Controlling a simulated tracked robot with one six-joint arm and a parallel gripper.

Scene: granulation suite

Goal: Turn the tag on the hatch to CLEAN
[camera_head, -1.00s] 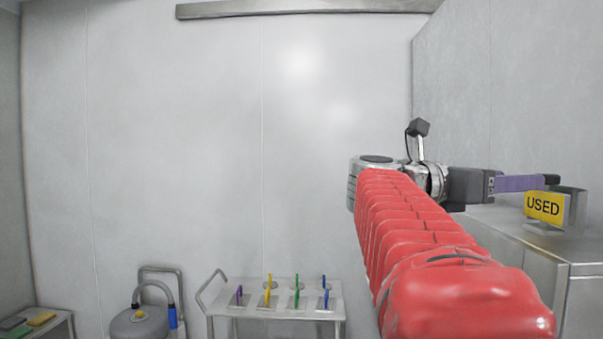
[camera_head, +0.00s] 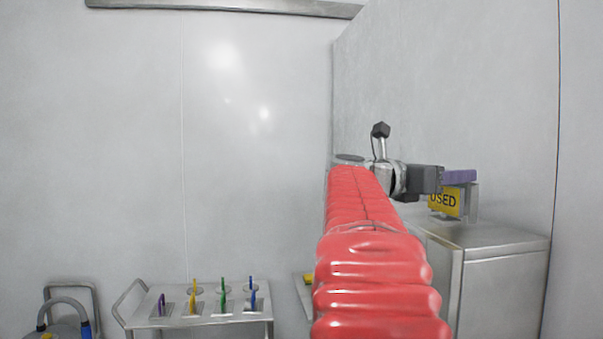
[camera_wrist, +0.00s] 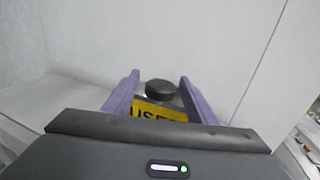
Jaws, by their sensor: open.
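The yellow tag (camera_head: 446,202) reads USED in black and sits on a grey metal holder (camera_head: 471,201) on top of a steel cabinet. My gripper (camera_head: 463,176) has purple fingers and is beside the tag's upper edge in the head view, overlapping part of it. In the wrist view my gripper (camera_wrist: 158,78) is open, with a round black knob (camera_wrist: 160,90) showing between its fingers. The tag (camera_wrist: 158,112) lies below the knob there, its lower part hidden by my gripper body. I cannot tell whether the fingers touch anything. No CLEAN face shows.
The steel cabinet (camera_head: 500,275) stands against the right wall. A trolley (camera_head: 200,320) with several coloured-handled tools stands at lower left. A grey vessel with a blue-ended hose (camera_head: 68,315) is at the far lower left.

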